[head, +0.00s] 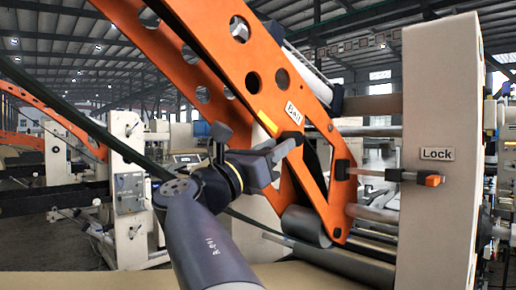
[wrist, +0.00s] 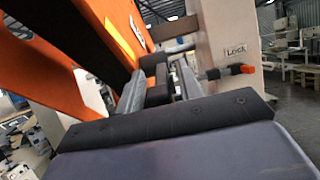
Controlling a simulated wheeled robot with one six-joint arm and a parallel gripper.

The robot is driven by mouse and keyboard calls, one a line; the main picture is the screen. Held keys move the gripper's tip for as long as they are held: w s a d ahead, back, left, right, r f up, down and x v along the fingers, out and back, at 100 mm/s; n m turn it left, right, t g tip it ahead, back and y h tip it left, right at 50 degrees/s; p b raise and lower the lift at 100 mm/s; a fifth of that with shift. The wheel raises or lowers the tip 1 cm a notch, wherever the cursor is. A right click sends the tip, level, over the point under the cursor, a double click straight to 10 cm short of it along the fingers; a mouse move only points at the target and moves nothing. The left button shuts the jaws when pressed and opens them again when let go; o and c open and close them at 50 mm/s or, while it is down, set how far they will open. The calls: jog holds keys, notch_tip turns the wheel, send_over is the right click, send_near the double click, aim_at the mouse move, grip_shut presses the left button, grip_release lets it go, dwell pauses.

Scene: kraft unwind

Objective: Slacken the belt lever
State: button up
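The belt lever shows as a dark handle (head: 290,136) on the orange arm, just below a small white label that seems to read "Belt" (head: 292,113). My gripper (head: 288,150) is at this handle, reaching in from the lower left. In the wrist view, the dark block of the handle (wrist: 156,80) lies between the two grey fingers of my gripper (wrist: 158,88) and fills the gap between them. The fingers look shut on it. The fingertips partly hide the handle, and its pivot is not clear.
A beige column (head: 438,220) with a "Lock" label (head: 437,154) and an orange-tipped lock handle (head: 432,180) stands to the right. The large orange arm (head: 262,75) crosses above my gripper. A grey roller (head: 305,226) sits below, close by.

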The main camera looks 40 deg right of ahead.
grip_shut()
dwell(0.3)
jog(key=f+h+b, duration=0.1)
jog(key=b, duration=0.1)
jog(key=shift+d+f+b, duration=0.15)
jog(key=shift+f+b, duration=0.05)
jog(key=shift+b, duration=0.2)
jog(key=shift+d+f+h+b, duration=0.1)
jog(key=shift+f+h+b, duration=0.1)
jog(key=shift+h+b, duration=0.55)
jog(key=shift+b, duration=0.4)
jog(key=shift+r, duration=0.1)
